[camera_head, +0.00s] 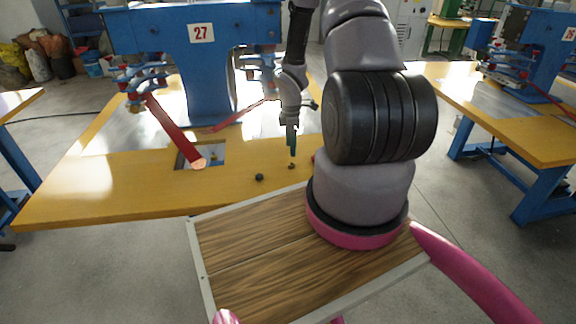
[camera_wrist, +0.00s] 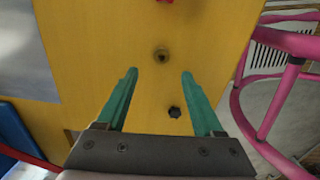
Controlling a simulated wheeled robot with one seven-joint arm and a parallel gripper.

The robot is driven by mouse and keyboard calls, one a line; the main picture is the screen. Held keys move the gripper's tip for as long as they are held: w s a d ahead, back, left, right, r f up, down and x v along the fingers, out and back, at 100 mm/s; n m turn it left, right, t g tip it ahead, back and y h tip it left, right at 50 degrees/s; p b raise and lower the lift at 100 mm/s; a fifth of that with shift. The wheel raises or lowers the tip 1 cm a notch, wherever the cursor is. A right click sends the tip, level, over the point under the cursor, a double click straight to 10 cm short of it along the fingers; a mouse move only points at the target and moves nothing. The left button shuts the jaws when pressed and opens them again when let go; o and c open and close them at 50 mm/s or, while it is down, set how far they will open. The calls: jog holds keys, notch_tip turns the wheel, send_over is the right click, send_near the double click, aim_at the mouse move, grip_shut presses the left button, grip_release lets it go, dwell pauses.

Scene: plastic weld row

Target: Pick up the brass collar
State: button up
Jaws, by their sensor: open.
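The brass collar (camera_head: 291,166) is a small ring on the yellow table, near its front edge, just below my gripper (camera_head: 293,154). In the wrist view the collar (camera_wrist: 162,56) shows as a dull brass ring with a dark centre. It lies just beyond the fingertips, in line with the gap between them. My gripper (camera_wrist: 159,74) has two green fingers, wide apart, with nothing between the tips. It points down above the table. The exact height over the collar is hard to tell.
A small black knob-like part (camera_head: 259,177) lies left of the collar; in the wrist view this black part (camera_wrist: 175,112) is between the fingers' lower halves. A blue machine marked 27 (camera_head: 200,75) with red bars (camera_head: 172,130) stands behind. The yellow tabletop (camera_head: 110,185) is bare at front left.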

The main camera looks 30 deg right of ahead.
aim_at(291, 166)
notch_tip(291, 166, down, 7)
jog(key=shift+s+f, duration=0.1)
jog(key=shift+f, duration=0.1)
grip_shut()
dwell(0.3)
